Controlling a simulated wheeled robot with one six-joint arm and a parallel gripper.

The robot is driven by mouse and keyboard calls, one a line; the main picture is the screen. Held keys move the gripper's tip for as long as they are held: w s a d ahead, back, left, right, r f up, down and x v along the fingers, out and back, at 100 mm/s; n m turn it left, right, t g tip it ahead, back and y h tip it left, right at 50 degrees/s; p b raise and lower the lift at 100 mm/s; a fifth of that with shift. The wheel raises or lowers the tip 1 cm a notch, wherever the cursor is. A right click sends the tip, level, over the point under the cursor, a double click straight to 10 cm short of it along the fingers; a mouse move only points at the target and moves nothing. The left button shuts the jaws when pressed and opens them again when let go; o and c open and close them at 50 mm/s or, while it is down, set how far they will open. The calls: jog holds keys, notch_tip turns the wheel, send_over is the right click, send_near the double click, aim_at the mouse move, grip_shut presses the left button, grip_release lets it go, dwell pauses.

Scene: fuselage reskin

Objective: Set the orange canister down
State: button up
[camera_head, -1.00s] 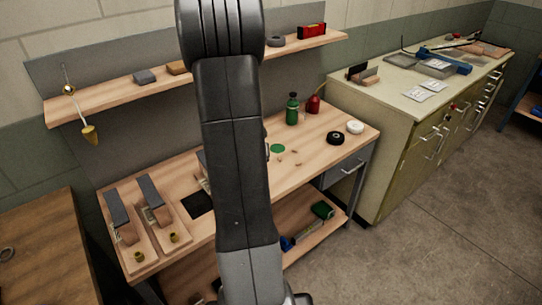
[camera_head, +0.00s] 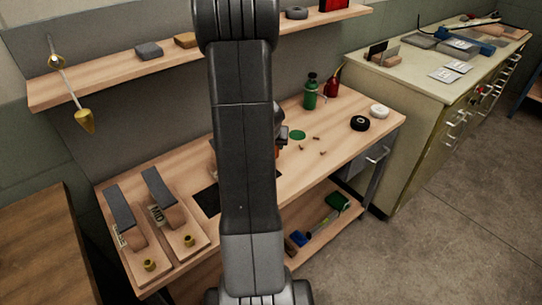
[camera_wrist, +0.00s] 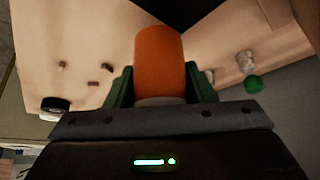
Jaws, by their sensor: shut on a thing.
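The orange canister (camera_wrist: 160,62) is between the green fingers of my gripper (camera_wrist: 160,85) in the wrist view, and the gripper is shut on it. In the head view a sliver of orange canister (camera_head: 278,151) shows beside my arm, below the dark wrist, over the wooden bench (camera_head: 350,143). My arm hides most of it there. I cannot tell whether its end touches the bench. A black square (camera_head: 207,199) lies on the bench left of my arm, partly hidden. A green disc (camera_head: 298,135) lies just right of my gripper.
A green bottle (camera_head: 310,94), a red bottle (camera_head: 333,87), a black roll (camera_head: 360,123) and a white roll (camera_head: 379,111) stand at the bench's right. Small brown pieces (camera_head: 318,139) lie nearby. Two wooden block stands (camera_head: 185,243) occupy the left. A shelf (camera_head: 110,72) runs behind.

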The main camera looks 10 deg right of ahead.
jog(key=shift+f+b, duration=1.2)
jog(key=shift+f, duration=0.5)
jog(key=shift+f, duration=0.2)
jog(key=o, duration=1.1)
jog(key=shift+r, duration=0.1)
jog(key=shift+c, duration=0.2)
